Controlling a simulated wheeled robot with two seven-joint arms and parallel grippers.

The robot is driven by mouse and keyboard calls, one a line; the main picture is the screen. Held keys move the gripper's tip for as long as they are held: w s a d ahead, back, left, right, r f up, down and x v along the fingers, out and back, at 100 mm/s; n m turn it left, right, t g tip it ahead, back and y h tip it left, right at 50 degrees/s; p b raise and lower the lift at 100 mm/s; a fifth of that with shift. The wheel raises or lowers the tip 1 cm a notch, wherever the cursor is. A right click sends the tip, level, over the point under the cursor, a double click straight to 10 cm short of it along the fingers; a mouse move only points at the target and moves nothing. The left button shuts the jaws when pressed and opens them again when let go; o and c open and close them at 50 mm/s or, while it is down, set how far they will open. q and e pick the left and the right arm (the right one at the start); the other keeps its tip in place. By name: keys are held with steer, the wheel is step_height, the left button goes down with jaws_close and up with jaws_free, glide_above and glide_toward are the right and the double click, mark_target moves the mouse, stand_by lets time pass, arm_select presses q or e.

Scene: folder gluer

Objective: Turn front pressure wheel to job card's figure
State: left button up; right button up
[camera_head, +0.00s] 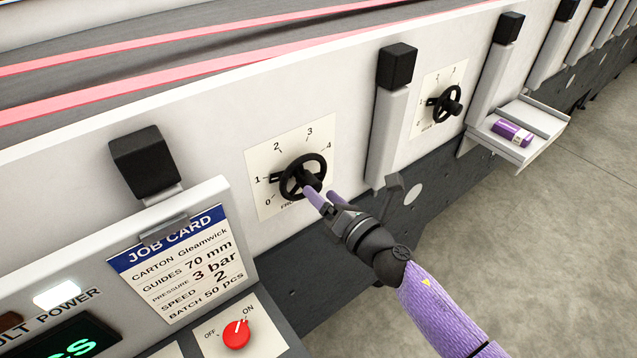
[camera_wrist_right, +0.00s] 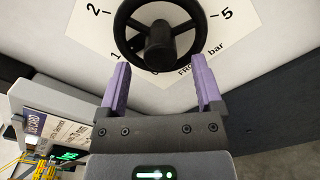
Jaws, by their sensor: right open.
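The front pressure wheel (camera_head: 303,176) is a black handwheel with a hub knob, mounted on a white dial plate (camera_head: 262,158) on the machine's side. Its black pointer sits close to the 1 mark. The job card (camera_head: 180,265) reads pressure 3 bar. My right gripper (camera_head: 318,196) is open in front of the wheel, its purple fingertips near the hub. In the right wrist view the wheel (camera_wrist_right: 158,42) lies beyond the spread fingers (camera_wrist_right: 162,82), with the hub between their lines; whether they touch it I cannot tell. My left gripper is not in view.
A second similar wheel (camera_head: 446,104) is farther right. A purple carton (camera_head: 512,132) lies on a white tray (camera_head: 535,118). Black-capped posts (camera_head: 397,66) stick out along the panel. A red on/off knob (camera_head: 237,334) is at the bottom. Open floor lies at right.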

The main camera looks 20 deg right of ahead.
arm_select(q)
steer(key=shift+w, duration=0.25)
arm_select(e)
steer(key=shift+x, duration=1.1)
jaws_close()
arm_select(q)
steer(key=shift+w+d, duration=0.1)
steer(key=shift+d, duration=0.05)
